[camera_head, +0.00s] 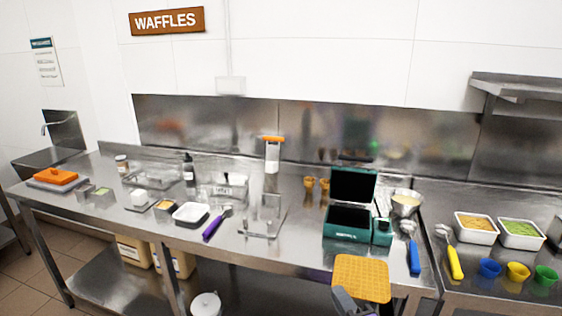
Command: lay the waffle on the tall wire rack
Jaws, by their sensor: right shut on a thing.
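A golden square waffle (362,274) with a grid pattern is at the bottom, right of the middle, in front of the counter's front edge. My right gripper (345,294) is shut on the waffle's lower left edge and holds it up flat toward the camera. Wire or metal frames stand at the back of the counter, one low and wide (156,177) and one with a small label (224,187). I cannot tell for sure which is the tall wire rack. My left gripper is not in view.
An open dark green waffle iron (349,217) stands behind the waffle. A steel bowl (406,203), a blue-handled tool (413,252) and a yellow-handled scoop (452,255) are to the right. A metal stand (266,216) and a purple-handled scoop (215,224) are left of the iron.

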